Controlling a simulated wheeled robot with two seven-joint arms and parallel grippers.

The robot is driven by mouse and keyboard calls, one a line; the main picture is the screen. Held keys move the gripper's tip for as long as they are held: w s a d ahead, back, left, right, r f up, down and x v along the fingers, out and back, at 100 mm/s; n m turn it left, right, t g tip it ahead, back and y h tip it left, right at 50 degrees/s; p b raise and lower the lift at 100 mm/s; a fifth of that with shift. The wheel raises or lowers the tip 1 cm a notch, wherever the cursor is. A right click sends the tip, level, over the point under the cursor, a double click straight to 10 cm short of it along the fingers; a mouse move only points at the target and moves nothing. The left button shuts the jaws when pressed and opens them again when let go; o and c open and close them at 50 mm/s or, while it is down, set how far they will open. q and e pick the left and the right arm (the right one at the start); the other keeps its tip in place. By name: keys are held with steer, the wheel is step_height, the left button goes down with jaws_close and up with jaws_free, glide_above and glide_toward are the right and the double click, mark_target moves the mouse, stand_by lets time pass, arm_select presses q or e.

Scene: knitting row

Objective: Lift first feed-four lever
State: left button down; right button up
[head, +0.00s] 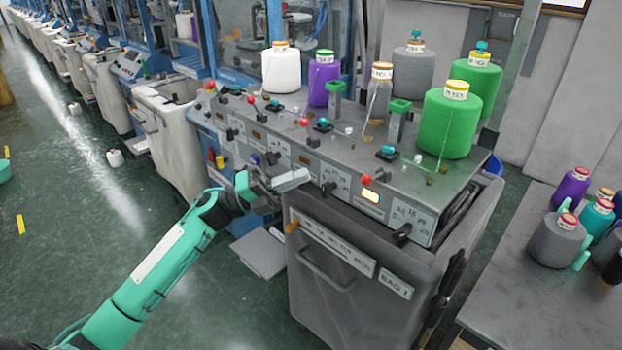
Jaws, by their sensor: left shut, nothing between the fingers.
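The machine's front panel (350,205) carries several feed stations in a row. The nearest station, at the right end, has a lit yellow lamp (371,196), a red-knobbed lever (366,180) and a dark lever (402,232) pointing out from the panel. Which lever is the first feed-four one cannot be told from the lettering. My left gripper (300,178) is shut and empty in front of the panel, left of the nearest station. It lies close to another dark lever (328,188); contact cannot be told. My right gripper is not in view.
Yarn cones stand on the machine top, including a green one (447,125) and a white one (281,70). A grey bin (335,290) stands below the panel. A table (510,280) with several cones is at the right. Open floor (80,230) lies at the left.

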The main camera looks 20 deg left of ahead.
mark_target(374, 178)
arm_select(q)
steer(key=shift+w, duration=0.1)
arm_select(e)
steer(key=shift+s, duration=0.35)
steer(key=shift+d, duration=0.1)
